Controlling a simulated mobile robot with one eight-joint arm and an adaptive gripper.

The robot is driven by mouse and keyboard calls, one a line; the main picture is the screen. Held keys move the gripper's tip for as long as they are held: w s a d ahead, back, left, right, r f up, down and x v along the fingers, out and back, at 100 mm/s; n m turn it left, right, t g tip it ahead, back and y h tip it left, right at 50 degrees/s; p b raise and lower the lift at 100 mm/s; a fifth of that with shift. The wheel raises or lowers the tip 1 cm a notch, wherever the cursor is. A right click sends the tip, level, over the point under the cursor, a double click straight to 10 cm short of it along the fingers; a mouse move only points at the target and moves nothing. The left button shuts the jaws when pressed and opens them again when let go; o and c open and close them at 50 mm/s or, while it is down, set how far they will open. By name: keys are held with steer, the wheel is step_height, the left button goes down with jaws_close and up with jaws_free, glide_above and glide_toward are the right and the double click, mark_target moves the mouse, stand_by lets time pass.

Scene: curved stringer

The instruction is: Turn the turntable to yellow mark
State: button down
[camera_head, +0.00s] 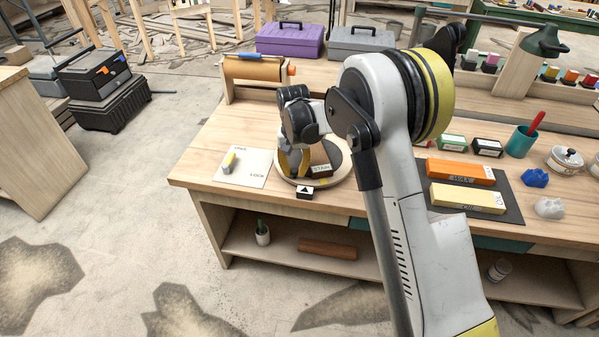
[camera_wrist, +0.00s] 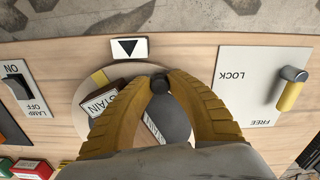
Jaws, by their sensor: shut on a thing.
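The round turntable (camera_head: 281,170) has a pale rim and a dark top; it also shows in the wrist view (camera_wrist: 84,98). A yellow mark (camera_wrist: 100,77) lies on its rim, left of the black arrow sign (camera_wrist: 128,47) in that view, not in line with it. The arrow sign also shows at the bench's front edge (camera_head: 304,192). A dark block labelled STAIN (camera_head: 321,170) sits on the turntable. My gripper (camera_wrist: 160,82) is over the turntable, its yellow fingers shut on a small round black knob (camera_wrist: 159,84). The fingers hide part of the disc.
A pale LOCK/FREE plate with a yellow-handled lever (camera_wrist: 289,93) lies beside the turntable; its setting is unclear. A lamp switch (camera_wrist: 17,84) is on the other side. Orange and yellow blocks (camera_head: 467,198) lie on a dark mat to the right. A paper-roll stand (camera_head: 254,75) stands behind.

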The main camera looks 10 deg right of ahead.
steer(key=shift+w+a+m, duration=0.9)
steer(key=shift+m, duration=0.3)
steer(key=shift+w+a+m+p, duration=0.3)
steer(key=shift+w+a+m, duration=0.35)
steer(key=shift+w+m, duration=0.45)
steer(key=c, duration=1.2)
jaws_free()
steer(key=shift+c, duration=0.2)
step_height(320, 180, up, 12)
